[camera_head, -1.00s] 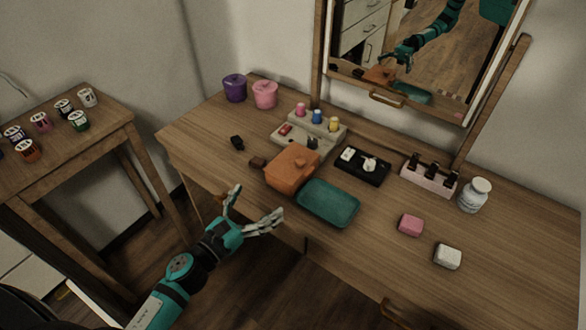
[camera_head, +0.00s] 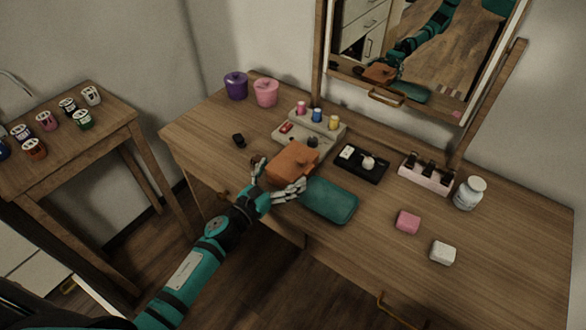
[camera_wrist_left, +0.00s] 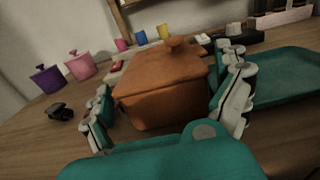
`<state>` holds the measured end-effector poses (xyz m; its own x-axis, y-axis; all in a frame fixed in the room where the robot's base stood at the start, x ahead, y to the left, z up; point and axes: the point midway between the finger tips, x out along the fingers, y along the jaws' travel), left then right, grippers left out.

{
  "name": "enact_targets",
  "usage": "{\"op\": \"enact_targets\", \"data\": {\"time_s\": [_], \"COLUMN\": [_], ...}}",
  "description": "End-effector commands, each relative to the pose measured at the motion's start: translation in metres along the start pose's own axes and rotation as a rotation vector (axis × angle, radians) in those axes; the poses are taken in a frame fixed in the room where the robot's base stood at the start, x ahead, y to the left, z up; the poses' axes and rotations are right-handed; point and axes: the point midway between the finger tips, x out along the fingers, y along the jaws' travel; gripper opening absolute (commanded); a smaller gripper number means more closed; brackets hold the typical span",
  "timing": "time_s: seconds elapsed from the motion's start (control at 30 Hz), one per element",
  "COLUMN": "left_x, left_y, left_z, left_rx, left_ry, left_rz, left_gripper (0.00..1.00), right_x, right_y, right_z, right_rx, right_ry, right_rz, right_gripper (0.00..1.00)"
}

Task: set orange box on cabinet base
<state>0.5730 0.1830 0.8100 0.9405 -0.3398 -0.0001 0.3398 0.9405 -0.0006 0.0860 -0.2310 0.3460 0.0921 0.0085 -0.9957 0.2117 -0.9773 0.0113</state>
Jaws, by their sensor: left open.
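The orange box (camera_head: 291,161), with a knob on its lid, sits upright on the wooden dressing table beside a teal tray (camera_head: 331,201). In the left wrist view the orange box (camera_wrist_left: 163,90) is between the open fingers of my left gripper (camera_wrist_left: 170,107). In the head view my left gripper (camera_head: 277,183) is at the box's near side, one finger to each side. I cannot tell whether the fingers touch it. I cannot make out which thing is the cabinet base. My right gripper is not in view.
A grey organiser (camera_head: 309,134) with coloured bottles stands just behind the box. A black tray (camera_head: 361,164) lies to its right. Purple (camera_head: 236,86) and pink (camera_head: 266,92) pots stand at the back left. A side table (camera_head: 65,140) holds several small jars. The table's right part is mostly clear.

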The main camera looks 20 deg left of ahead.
Motion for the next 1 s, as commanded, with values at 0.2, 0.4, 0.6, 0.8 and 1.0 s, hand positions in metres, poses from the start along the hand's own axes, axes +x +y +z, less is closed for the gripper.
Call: {"op": "enact_targets", "data": {"time_s": [0.2,0.4,0.6,0.8,1.0], "left_x": [-0.0004,-0.0005,-0.0004,-0.0004,-0.0003], "left_y": [0.0000,0.0001,0.0000,0.0000,0.0002], "left_z": [0.0000,0.0000,0.0006,0.0009,0.0097], "left_rx": [0.000,0.000,0.001,0.001,0.005], "left_ry": [0.000,0.000,-0.001,-0.001,-0.002], "left_rz": [0.000,0.000,0.000,-0.001,-0.002], "left_gripper": [0.78,0.52,0.29,0.29,0.29], "right_x": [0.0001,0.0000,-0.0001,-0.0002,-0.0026], "right_y": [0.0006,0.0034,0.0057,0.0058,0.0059], "right_z": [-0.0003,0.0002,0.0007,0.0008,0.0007], "right_rx": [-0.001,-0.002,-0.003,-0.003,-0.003], "right_ry": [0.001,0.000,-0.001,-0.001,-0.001], "right_rz": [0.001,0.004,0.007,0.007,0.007], "right_gripper": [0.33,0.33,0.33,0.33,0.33]}}
